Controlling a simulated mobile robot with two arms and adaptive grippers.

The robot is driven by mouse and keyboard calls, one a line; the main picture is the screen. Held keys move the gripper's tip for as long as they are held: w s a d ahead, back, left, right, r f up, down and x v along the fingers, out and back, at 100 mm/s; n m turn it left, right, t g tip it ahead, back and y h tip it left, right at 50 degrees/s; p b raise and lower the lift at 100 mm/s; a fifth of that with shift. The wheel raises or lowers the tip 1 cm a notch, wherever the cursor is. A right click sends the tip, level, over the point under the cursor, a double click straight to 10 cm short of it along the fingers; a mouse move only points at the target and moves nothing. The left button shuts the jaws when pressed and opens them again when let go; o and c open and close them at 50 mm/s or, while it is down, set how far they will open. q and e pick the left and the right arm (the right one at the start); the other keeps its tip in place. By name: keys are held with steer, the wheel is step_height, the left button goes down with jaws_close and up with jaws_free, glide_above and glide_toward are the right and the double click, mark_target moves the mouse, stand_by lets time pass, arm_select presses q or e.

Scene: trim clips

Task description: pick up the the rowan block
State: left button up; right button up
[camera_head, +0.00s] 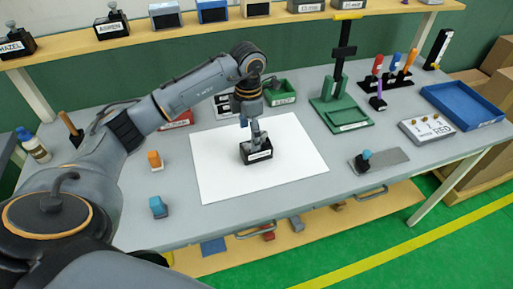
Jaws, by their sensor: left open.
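A black block (257,155) with a white label on its front stands on the white sheet (220,180) in the middle of the table. Its label is too small to read, so I cannot tell for sure that it is the rowan block. My left arm reaches in from the left and points down over this block. My left gripper (256,137) is open, right at the top of the block. The gripper hides the block's upper part, and I cannot tell whether the fingers touch it. My right gripper is not in view.
A shelf behind holds similar black blocks, one labelled HAZEL (14,46). An orange block (154,160) and blue block (158,207) stand left of the sheet.

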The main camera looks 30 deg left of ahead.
mark_target(250, 146)
arm_select(q)
steer(key=shift+f+p, duration=0.4)
steer(key=shift+f, duration=0.2)
step_height(250, 146, down, 4)
steer(key=shift+r+p, duration=0.2)
steer(key=shift+p, duration=0.5)
steer(key=shift+f, duration=0.35)
steer(key=c, duration=1.3)
steer(key=shift+c, duration=0.2)
steer(key=shift+r, duration=0.15)
